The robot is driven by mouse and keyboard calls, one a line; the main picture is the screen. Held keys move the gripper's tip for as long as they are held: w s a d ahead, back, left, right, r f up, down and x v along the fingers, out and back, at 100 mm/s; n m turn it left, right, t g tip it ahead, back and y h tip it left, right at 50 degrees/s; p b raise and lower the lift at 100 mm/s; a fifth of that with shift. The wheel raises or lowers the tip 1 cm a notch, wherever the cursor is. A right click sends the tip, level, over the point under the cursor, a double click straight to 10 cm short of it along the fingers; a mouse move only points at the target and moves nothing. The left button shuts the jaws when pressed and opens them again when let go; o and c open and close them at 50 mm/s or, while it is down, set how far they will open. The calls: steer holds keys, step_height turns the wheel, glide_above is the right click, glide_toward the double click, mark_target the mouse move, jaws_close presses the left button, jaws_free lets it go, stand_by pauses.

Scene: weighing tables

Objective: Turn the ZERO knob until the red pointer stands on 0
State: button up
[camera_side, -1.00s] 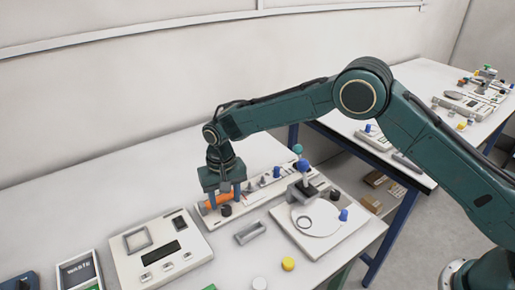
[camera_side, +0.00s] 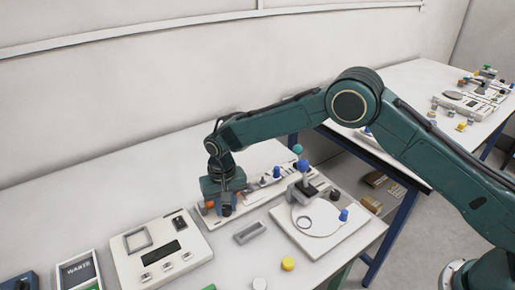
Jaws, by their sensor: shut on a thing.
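My gripper (camera_side: 227,205) is low over the left end of a long white balance base (camera_side: 205,220), pointing down. It is shut on what looks like the ZERO knob, a small dark knob (camera_side: 227,210) at the front of that base. The fingers and palm hide much of the contact. Bits of an orange part (camera_side: 210,204) show beside the fingers. The red pointer and its scale cannot be made out in this view, and the knob's label is too small to read.
A white stand with a round plate (camera_side: 318,220) and blue knobs is close on the right. A grey block with a slot (camera_side: 250,233) lies in front. A white scale with a dark display (camera_side: 160,250) stands at left. A yellow disc (camera_side: 288,264) lies near the front edge.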

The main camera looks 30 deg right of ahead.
steer(key=shift+m, duration=2.9)
steer(key=o, duration=1)
steer(key=shift+w, duration=0.1)
steer(key=shift+a+n, duration=0.1)
steer(key=shift+n, duration=0.2)
